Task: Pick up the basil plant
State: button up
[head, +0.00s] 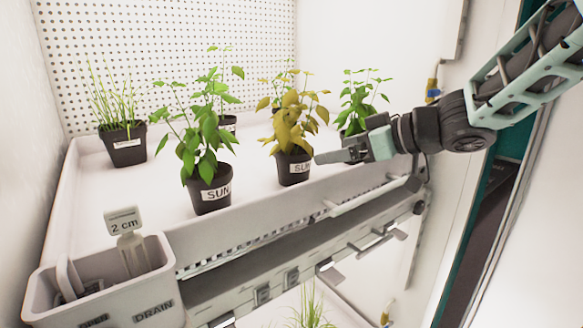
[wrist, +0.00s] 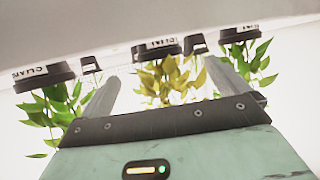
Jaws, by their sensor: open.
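No label in view legibly reads basil, so I cannot tell for sure which plant it is. A green leafy plant (head: 208,140) stands in a black pot labelled "SUN..." at the tray's front. A yellow-leaved plant (head: 292,115) in a similarly labelled pot (head: 294,168) stands to its right. Another green leafy plant (head: 358,98) stands further right, its pot partly hidden by my gripper. My gripper (head: 320,157) is open, pointing left beside the yellow plant's pot. In the upside-down wrist view, the yellow plant (wrist: 170,78) shows between the open fingers (wrist: 160,72); I see no contact.
A white tray shelf (head: 160,190) carries the pots. A grassy plant (head: 115,100) stands at the back left, with more pots behind the leafy plants. A perforated wall (head: 170,40) closes the back. A bin (head: 105,285) with a "2 cm" tag hangs at the front left.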

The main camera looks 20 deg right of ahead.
aim_at(309, 156)
jog(key=x, duration=0.5)
jog(key=shift+w+a+f, duration=0.15)
jog(key=shift+w+a, duration=0.05)
jog(key=shift+a, duration=0.05)
jog(key=shift+w+r+x, duration=0.15)
jog(key=shift+x, duration=1.25)
jog(key=shift+w+r+x, duration=0.1)
jog(key=shift+r+x, duration=0.05)
jog(key=shift+x, duration=1.2)
jog(key=shift+d, duration=0.15)
jog(key=c, duration=1.2)
